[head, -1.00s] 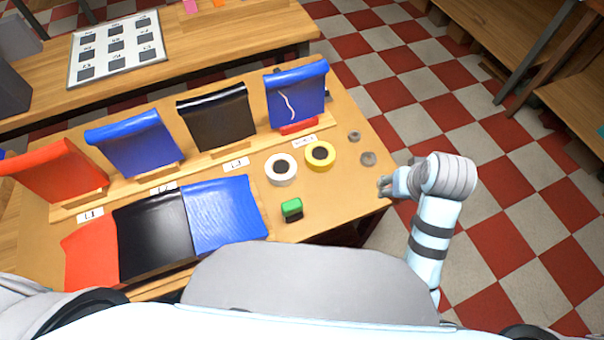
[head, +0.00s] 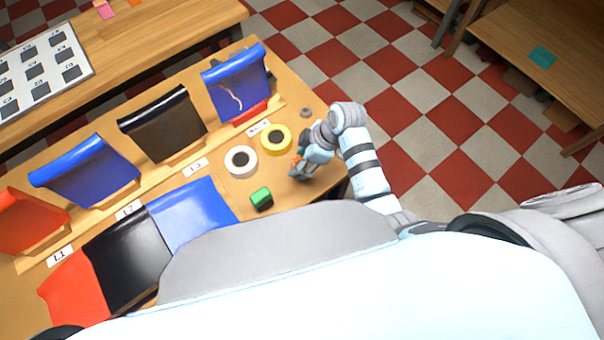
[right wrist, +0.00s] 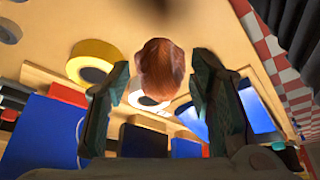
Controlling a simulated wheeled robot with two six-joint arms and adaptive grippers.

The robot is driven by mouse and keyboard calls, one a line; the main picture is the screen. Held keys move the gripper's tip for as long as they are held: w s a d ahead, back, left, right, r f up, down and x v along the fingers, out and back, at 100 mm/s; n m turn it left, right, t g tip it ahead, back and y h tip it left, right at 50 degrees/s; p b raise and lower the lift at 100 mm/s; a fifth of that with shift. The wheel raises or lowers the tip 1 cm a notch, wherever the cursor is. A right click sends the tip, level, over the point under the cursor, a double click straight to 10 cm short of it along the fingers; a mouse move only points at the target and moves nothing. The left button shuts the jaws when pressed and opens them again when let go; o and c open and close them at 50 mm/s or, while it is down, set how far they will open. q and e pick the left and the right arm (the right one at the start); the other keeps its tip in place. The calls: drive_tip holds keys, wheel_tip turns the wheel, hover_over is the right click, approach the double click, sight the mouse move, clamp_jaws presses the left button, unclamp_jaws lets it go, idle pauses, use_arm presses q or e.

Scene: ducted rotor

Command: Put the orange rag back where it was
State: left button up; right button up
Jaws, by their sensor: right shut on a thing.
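The orange rag (right wrist: 162,70) shows in the right wrist view as a crumpled orange-brown lump between the two fingers of my right gripper (right wrist: 160,62). In the head view a small bit of orange shows at the fingertips of this gripper (head: 297,168). The gripper is shut on the rag, over the right end of the near table (head: 225,185), to the right of the yellow tape roll (head: 276,139). Most of the rag is hidden by the gripper in the head view. My left gripper is not in view.
A white tape roll (head: 241,161), a green block (head: 261,198) and a grey ring (head: 306,112) lie near. Sheets hang on a rack behind, one blue (head: 235,85). A teal cloth (head: 543,57) lies on the right table. A pink piece (head: 103,9) lies on the back table.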

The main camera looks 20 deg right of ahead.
wheel_tip(320, 180, down, 8)
drive_tip(key=shift+d+f+b, duration=0.1)
drive_tip(key=shift+f+b, duration=0.05)
drive_tip(key=shift+b, duration=0.75)
drive_tip(key=shift+f, duration=0.15)
drive_tip(key=o, duration=1)
drive_tip(key=shift+r, duration=0.3)
drive_tip(key=p+v, duration=0.3)
drive_tip(key=v, duration=0.8)
drive_tip(key=shift+s+d+r, duration=0.1)
drive_tip(key=shift+d+r, duration=0.05)
drive_tip(key=shift+r, duration=0.2)
